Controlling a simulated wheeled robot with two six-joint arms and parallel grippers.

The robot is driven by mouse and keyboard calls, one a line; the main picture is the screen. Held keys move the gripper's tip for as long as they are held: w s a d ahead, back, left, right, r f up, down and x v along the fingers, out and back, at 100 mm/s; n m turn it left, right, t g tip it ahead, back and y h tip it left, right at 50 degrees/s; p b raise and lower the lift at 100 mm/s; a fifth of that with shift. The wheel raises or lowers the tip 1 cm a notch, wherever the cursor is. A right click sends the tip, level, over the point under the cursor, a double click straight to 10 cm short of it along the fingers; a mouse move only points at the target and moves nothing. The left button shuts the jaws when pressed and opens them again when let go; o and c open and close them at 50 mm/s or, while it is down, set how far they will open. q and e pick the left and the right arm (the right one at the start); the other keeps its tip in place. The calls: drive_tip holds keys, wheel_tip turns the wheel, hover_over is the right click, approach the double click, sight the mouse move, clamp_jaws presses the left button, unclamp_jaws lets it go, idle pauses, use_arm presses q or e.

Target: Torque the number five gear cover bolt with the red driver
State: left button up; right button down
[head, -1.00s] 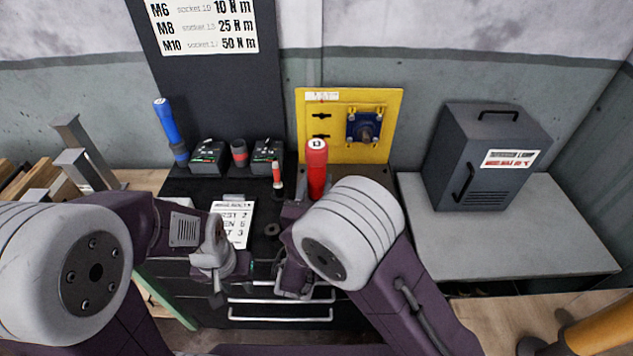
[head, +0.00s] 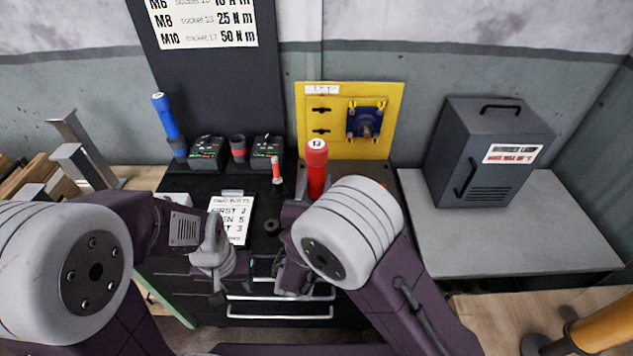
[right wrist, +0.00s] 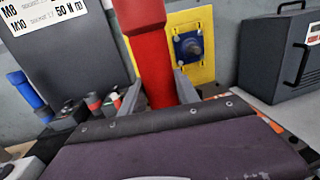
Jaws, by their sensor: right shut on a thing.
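The red driver (head: 316,172) stands upright in front of the yellow panel (head: 313,112), with a mark on its white cap. It also fills the upper middle of the right wrist view (right wrist: 152,55). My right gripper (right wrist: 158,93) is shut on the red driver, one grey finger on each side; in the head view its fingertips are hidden. The blue gear cover (head: 366,122) with a grey centre sits on the panel, right of the driver. Its bolt numbers are too small to read. My left gripper (head: 217,298) hangs low in front of the bench, its jaws unclear.
A blue driver (head: 168,122), two dark chargers (head: 207,153) and a small red-tipped tool (head: 276,170) stand on the black bench left of the driver. A white card (head: 231,217) lies there beside a dark ring (head: 272,225). A grey cabinet (head: 488,152) stands at right.

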sight(315, 178)
drive_tip(key=shift+f+b, duration=0.8)
drive_tip(key=shift+f, duration=0.05)
idle(1.1)
idle(0.9)
drive_tip(key=shift+r+p, duration=2.05)
drive_tip(key=shift+r, duration=0.65)
